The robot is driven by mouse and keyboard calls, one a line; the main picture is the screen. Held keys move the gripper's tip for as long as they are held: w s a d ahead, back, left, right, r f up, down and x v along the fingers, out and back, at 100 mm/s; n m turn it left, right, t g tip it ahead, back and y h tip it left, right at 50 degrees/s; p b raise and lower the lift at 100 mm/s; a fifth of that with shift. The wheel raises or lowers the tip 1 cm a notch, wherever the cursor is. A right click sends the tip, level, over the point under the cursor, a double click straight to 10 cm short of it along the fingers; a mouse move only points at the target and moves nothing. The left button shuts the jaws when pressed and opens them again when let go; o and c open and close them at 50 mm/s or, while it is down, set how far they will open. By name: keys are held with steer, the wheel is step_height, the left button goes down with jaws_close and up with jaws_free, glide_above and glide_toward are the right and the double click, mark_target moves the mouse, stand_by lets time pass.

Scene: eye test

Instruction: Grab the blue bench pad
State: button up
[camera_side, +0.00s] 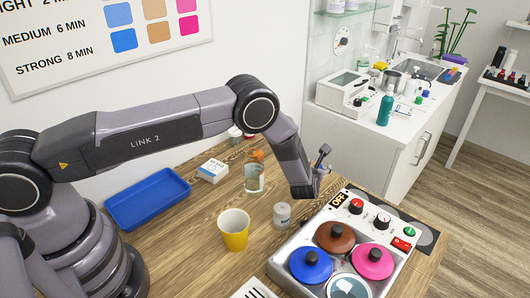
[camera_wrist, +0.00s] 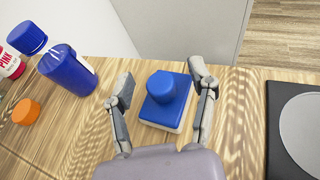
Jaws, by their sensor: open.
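The blue bench pad (camera_wrist: 150,114) lies on the wooden table in the wrist view. It is a blue block with a pale lower edge and a round blue knob (camera_wrist: 163,86) on top. My gripper (camera_wrist: 161,80) is open, with one finger to the left of the pad and one to the right. Nothing is held between the fingers. Whether either finger touches the pad is unclear. In the side view my gripper (camera_side: 321,162) is small and partly hidden at the arm's end, above the table's far side. I cannot make out the pad there.
In the wrist view, a blue bottle (camera_wrist: 68,70) and an orange cap (camera_wrist: 26,112) are left of the pad; a black plate (camera_wrist: 276,130) is right.

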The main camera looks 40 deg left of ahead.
jaws_close()
stand_by(0.4)
